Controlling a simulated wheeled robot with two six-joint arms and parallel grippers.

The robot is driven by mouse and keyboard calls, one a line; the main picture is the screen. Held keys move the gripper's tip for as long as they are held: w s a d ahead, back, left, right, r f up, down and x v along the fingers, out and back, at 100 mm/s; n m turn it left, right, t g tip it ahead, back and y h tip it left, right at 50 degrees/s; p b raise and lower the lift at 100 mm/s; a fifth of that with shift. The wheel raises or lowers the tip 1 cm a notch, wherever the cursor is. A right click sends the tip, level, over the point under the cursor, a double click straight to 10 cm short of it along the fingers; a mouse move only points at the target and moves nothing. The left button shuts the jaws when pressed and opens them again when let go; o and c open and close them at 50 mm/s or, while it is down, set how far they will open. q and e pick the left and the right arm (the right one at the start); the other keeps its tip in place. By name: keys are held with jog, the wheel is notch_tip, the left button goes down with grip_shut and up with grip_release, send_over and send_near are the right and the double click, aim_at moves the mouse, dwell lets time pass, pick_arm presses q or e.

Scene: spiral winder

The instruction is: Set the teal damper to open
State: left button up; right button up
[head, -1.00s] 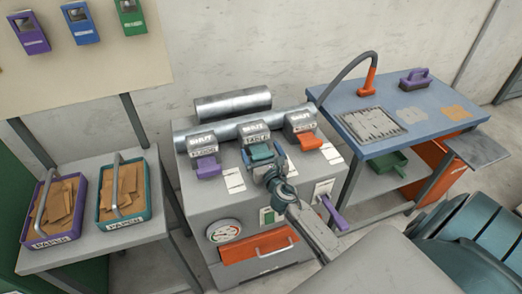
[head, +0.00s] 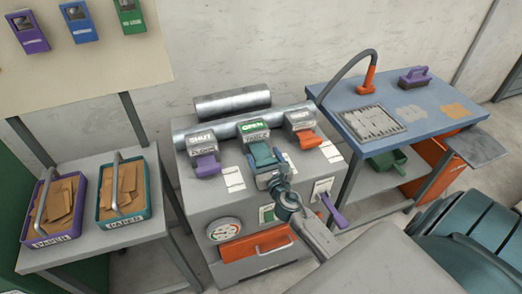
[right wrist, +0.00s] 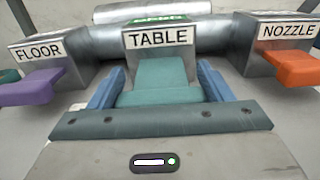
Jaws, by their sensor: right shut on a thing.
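The teal damper handle (head: 263,154) is on the middle box, labelled TABLE (right wrist: 158,38), and a green OPEN sign shows on top of that box (head: 254,127). In the right wrist view the teal handle (right wrist: 160,80) lies between the blue fingers of my right gripper (right wrist: 160,92). My right gripper (head: 268,178) is shut on the handle. The purple handle (head: 206,165), labelled FLOOR, and the orange handle (head: 310,140), labelled NOZZLE, sit on either side, and their boxes read SHUT in the head view. My left gripper is not in view.
The grey machine has a gauge (head: 223,230), an orange drawer (head: 258,245) and a purple lever (head: 333,208) at its right. Two bins of brown paper stand on the left table (head: 60,258).

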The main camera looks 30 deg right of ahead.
jog(key=shift+v, duration=1.1)
jog(key=shift+f, duration=0.15)
jog(key=o, duration=1.4)
jog(key=shift+c, duration=0.2)
jog(key=shift+s, duration=0.1)
